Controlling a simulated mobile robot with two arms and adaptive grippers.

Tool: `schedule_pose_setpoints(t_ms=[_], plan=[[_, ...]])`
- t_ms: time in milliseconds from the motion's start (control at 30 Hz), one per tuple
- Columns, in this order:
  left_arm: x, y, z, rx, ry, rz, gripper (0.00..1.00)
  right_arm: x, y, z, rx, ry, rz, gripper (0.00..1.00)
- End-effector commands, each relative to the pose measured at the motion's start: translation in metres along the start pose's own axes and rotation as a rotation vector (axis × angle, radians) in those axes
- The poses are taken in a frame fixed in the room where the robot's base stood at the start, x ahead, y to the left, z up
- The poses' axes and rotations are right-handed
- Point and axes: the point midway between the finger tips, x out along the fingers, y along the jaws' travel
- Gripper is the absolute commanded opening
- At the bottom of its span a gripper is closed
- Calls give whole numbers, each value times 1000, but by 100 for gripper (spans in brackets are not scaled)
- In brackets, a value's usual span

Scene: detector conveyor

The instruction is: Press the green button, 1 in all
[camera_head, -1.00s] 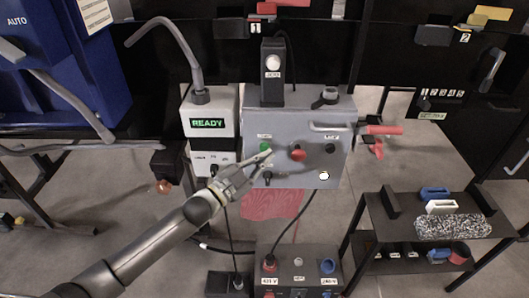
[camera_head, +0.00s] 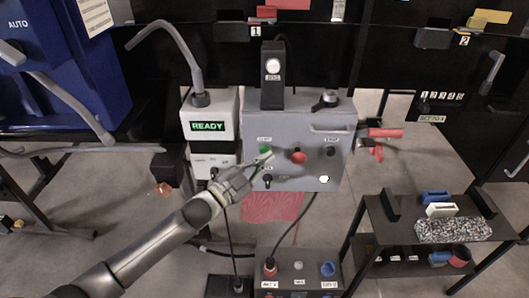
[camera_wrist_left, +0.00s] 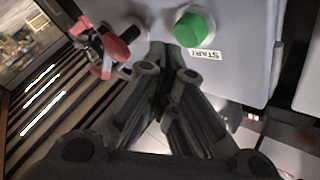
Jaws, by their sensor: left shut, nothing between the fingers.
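The green button (camera_head: 265,150) sits on the upper left of the grey control box (camera_head: 312,125). It also shows in the left wrist view (camera_wrist_left: 191,30), a round green cap above a START label. My left gripper (camera_head: 268,157) is shut and empty, its fingertips just below and beside the green button in the head view. In the left wrist view the closed fingertips (camera_wrist_left: 168,62) lie just to the left of the button, and I cannot tell whether they touch the box. My right gripper is not in view.
A red knob (camera_head: 298,156) and a black knob (camera_head: 331,151) are on the same face, right of the green button. A white box with a READY screen (camera_head: 208,126) stands at left. A low shelf (camera_head: 385,236) is at lower right.

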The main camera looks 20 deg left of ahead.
Motion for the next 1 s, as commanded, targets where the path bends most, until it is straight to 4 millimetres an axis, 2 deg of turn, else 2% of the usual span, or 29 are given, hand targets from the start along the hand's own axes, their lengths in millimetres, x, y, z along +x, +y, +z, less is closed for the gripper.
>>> schedule_pose_setpoints(t_ms=[1000], plan=[[6,-4,4,0,0,0,0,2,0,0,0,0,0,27]])
